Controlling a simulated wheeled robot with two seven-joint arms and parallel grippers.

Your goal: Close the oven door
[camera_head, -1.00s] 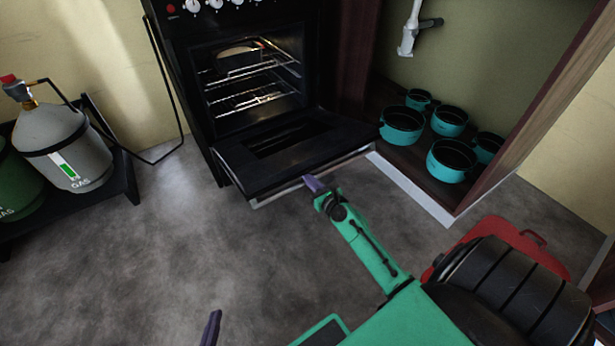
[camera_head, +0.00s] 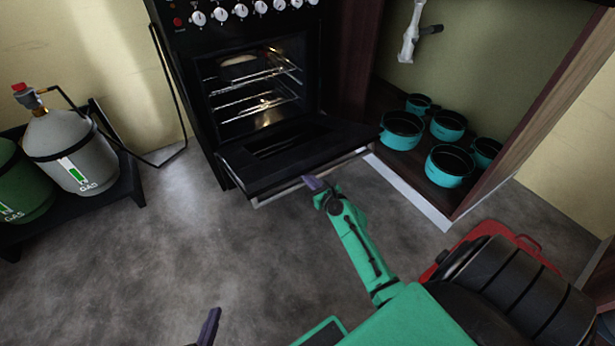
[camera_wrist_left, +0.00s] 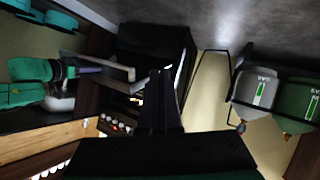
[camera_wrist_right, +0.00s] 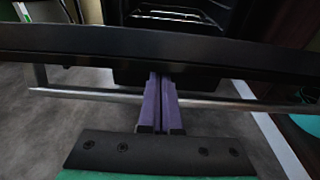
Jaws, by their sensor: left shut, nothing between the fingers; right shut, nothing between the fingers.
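The black oven (camera_head: 200,100) stands against the wall with its door (camera_head: 330,150) hanging open, tilted up a little from flat. The door's metal handle bar (camera_head: 275,195) runs along its front edge. My right gripper (camera_head: 313,184) is shut and empty at the middle of this front edge. In the right wrist view its purple fingers (camera_wrist_right: 160,85) cross the handle bar (camera_wrist_right: 80,95) and reach the door (camera_wrist_right: 90,45); whether they touch is unclear. My left gripper (camera_head: 210,327) is shut and empty, low over the floor; its fingers (camera_wrist_left: 160,95) also show in the left wrist view.
Gas cylinders (camera_head: 70,150) stand on a dark rack at the left. A cabinet with several teal pots (camera_head: 402,130) is right of the oven. A red object (camera_head: 510,238) lies beside my right arm. The floor (camera_head: 150,260) before the oven is clear.

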